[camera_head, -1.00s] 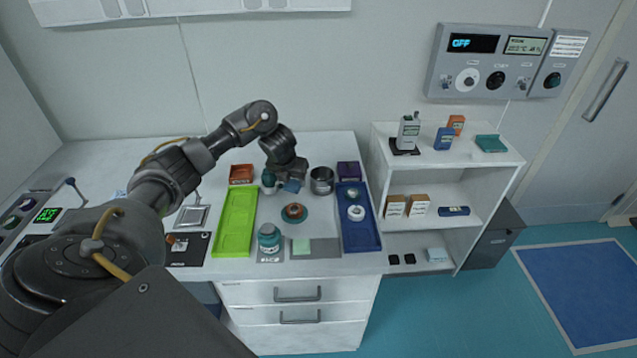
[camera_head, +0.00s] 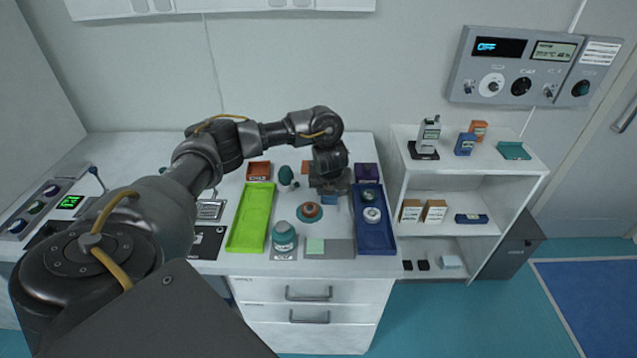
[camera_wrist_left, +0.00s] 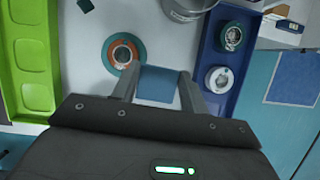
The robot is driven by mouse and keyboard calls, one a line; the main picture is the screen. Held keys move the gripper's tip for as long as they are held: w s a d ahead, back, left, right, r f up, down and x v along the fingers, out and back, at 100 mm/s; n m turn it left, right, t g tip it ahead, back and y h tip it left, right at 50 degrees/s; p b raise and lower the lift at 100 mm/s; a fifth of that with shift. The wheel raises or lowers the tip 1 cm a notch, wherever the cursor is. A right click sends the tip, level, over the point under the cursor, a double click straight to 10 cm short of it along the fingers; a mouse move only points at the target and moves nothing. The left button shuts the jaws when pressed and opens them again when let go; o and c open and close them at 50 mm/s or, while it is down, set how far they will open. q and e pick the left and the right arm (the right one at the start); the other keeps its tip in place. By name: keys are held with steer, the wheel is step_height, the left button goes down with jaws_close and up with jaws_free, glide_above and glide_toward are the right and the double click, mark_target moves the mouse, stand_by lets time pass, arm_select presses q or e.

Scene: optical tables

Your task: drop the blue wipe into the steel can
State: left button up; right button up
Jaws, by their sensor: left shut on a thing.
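My left gripper (camera_head: 330,194) is shut on the blue wipe (camera_head: 331,200), which hangs below the jaws above the table. In the left wrist view the wipe (camera_wrist_left: 158,84) shows as a flat blue square between the two fingers (camera_wrist_left: 158,74). The steel can (camera_wrist_left: 187,6) shows only in part at the top edge of the left wrist view, beyond the fingertips. In the head view my left gripper and wrist hide the can. My right gripper is not in view.
A green tray (camera_head: 238,244) lies left of the gripper, a blue tray (camera_head: 378,243) with round pieces right. A teal-and-orange round piece (camera_head: 309,212) and a teal jar (camera_head: 284,236) stand nearer the front. Orange (camera_head: 258,171) and purple (camera_head: 366,172) bins stand behind.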

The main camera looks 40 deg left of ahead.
arm_select(q)
steer(key=s+d+f+n+g, duration=0.1)
steer(key=s+d+n, duration=0.1)
steer(key=d+n, duration=0.2)
steer(key=s+d+f+n+g+y+b, duration=0.1)
steer(key=d+n, duration=0.3)
steer(key=d, duration=0.4)
steer(key=s+d+f+n+g+y+b, duration=0.1)
steer(key=s+d+f+n+g, duration=0.1)
steer(key=s+d+n, duration=0.2)
steer(key=shift+d+f, duration=0.1)
steer(key=shift+d, duration=0.8)
steer(key=s+d+f+n+g+h+b, duration=0.1)
steer(key=s+n+g+h, duration=0.1)
steer(key=s+n, duration=0.6)
steer(key=s+d+f+n+g+h+b, duration=0.1)
steer(key=s+f+n+g+h, duration=0.1)
steer(key=s+n, duration=0.7)
steer(key=shift+d+f+h, duration=0.25)
steer(key=shift+d+h, duration=0.05)
